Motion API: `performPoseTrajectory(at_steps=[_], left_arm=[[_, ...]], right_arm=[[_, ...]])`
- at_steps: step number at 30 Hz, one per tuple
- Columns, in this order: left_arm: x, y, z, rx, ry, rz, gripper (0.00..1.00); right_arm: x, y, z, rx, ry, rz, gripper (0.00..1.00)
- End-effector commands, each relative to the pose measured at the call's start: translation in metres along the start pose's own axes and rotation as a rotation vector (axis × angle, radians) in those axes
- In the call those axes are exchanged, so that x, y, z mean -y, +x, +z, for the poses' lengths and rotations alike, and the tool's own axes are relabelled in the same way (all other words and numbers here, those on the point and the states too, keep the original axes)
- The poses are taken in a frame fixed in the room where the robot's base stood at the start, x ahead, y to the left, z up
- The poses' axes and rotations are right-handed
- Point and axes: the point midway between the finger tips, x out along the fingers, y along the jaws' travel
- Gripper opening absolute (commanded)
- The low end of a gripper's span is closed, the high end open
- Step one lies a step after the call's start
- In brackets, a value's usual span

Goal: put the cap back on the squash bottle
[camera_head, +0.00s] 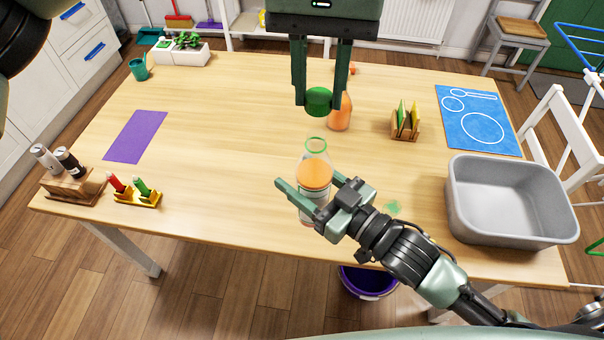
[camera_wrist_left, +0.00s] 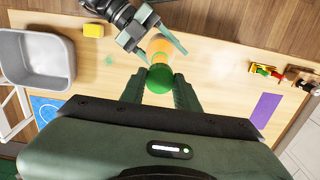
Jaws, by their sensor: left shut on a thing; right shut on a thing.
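The squash bottle (camera_head: 315,172) is clear, with orange squash inside and a green ring at its open neck. It stands upright near the table's front middle. My right gripper (camera_head: 308,180) is shut around its body from the front right. The round green cap (camera_head: 318,98) is held between the fingertips of my left gripper (camera_head: 319,106), which points down from above. The cap shows above the neck in the head view, apart from it. In the left wrist view the cap (camera_wrist_left: 159,79) partly covers the bottle (camera_wrist_left: 157,46). The cap's underside is hidden.
An orange bottle (camera_head: 341,112) stands behind the cap. A rack (camera_head: 405,128) and a grey basin (camera_head: 510,205) are to the right, with a blue mat (camera_head: 455,118). A green spill (camera_head: 392,207) lies right of the bottle. A yellow block (camera_wrist_left: 93,30) shows near the basin.

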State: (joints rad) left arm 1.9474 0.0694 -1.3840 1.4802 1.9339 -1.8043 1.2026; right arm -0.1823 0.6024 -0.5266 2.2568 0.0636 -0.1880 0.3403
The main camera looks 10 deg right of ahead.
Motion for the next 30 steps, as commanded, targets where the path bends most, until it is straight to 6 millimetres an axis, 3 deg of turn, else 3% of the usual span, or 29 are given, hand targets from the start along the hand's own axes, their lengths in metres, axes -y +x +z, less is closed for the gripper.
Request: performPoseTrajectory(at_steps=[12,30], left_arm=[[0.001,0.034,0.000,0.000,0.000,-0.002,0.00],[0.000,0.034,0.001,0.001,0.000,-0.002,0.00]], right_arm=[[0.000,0.000,-0.002,-0.005,-0.001,-0.001,0.00],[0.000,0.000,-0.002,-0.005,-0.001,-0.001,0.00]])
